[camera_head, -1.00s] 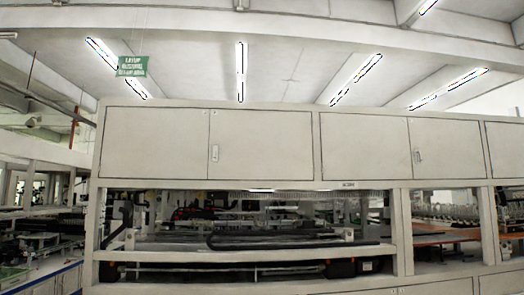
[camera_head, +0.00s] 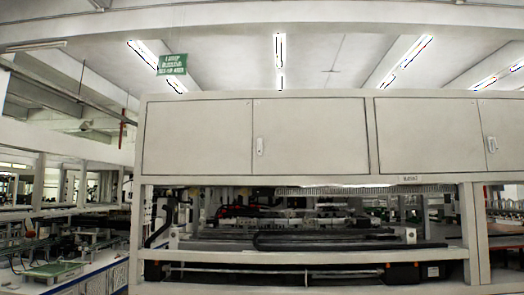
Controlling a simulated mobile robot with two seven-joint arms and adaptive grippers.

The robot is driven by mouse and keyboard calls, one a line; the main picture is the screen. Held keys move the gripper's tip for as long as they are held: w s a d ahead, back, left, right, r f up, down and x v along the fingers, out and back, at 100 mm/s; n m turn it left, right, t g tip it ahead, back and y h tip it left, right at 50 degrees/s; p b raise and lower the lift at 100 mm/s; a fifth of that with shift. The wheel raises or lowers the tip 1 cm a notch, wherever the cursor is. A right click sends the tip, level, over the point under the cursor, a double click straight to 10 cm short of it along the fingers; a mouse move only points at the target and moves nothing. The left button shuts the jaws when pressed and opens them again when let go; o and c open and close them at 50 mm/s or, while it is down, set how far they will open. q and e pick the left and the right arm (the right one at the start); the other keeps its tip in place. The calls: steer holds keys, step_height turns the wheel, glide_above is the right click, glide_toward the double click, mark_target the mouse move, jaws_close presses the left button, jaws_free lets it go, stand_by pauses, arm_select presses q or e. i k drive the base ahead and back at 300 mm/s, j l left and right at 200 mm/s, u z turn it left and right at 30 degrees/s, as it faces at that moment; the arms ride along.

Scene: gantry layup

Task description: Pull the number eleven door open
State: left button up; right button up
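A long pale machine cabinet fills the middle and right of the head view. Its upper row has flat pale doors. The left door (camera_head: 198,138) and the door beside it (camera_head: 312,138) are shut, with a small white handle (camera_head: 260,146) near the seam between them. Another shut door (camera_head: 432,136) lies to the right, with a handle (camera_head: 491,144) near the right edge. I cannot read a number eleven on any door. A small label (camera_head: 410,179) below the doors is too small to read. Neither of my grippers is in view.
Below the doors is an open bay with dark rails (camera_head: 310,240) behind a pale crossbar (camera_head: 305,257). A bench with green parts (camera_head: 55,269) stands at the lower left. A green sign (camera_head: 172,64) hangs overhead.

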mark_target(308, 136)
steer(key=i+j, duration=0.2)
steer(key=i, duration=0.25)
steer(key=i+j+z, duration=0.15)
steer(key=i, duration=0.35)
steer(key=i+j, duration=0.3)
steer(key=i, duration=0.15)
steer(key=l+z, duration=0.05)
